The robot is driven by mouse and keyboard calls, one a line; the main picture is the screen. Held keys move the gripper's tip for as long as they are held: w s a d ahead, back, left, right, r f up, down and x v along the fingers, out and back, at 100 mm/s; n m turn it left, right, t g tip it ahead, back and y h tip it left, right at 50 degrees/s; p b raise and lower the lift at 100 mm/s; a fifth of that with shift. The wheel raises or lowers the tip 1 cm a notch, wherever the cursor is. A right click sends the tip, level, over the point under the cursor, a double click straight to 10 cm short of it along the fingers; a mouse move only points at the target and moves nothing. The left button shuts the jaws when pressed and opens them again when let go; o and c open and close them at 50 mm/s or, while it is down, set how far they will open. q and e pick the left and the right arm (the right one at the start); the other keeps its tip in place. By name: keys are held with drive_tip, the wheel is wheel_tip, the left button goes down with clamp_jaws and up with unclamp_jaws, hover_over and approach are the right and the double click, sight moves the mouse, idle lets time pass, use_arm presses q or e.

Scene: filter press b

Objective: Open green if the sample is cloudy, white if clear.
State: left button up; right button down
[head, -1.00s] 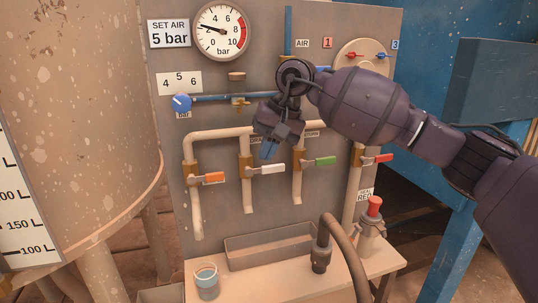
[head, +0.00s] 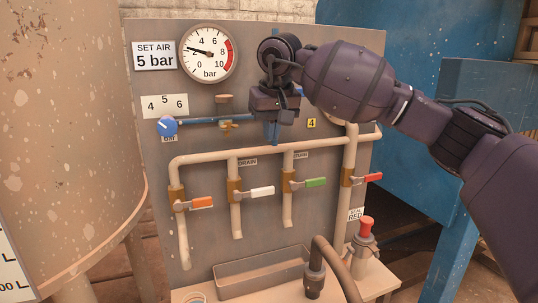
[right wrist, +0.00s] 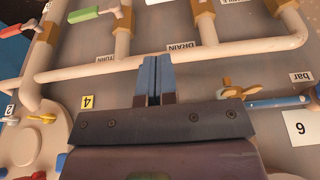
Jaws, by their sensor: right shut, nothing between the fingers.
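The panel carries a white-handled valve (head: 262,191) and, right of it, a green-handled valve (head: 315,183). Both handles lie sideways, across their vertical pipes. The green handle also shows in the right wrist view (right wrist: 85,14), at the top left. The sample cup (head: 195,297) is cut off at the bottom edge of the head view, so its liquid cannot be judged now. My right gripper (head: 273,138) is shut and empty, in front of the panel above the white and green valves. Its blue fingers show together in the right wrist view (right wrist: 157,78). My left gripper is out of view.
An orange-handled valve (head: 202,203) is at the left and a red-handled one (head: 373,178) at the right. A gauge (head: 208,52) reads low, above a blue knob (head: 167,126).

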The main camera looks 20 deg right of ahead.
sight(266, 187)
drive_tip(key=x, duration=0.8)
drive_tip(key=s+x, duration=0.1)
drive_tip(key=x, duration=0.4)
drive_tip(key=shift+s+f, duration=0.1)
drive_tip(key=shift+f, duration=0.05)
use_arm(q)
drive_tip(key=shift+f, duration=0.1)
use_arm(e)
drive_tip(key=shift+f, duration=0.1)
drive_tip(key=shift+d, duration=0.1)
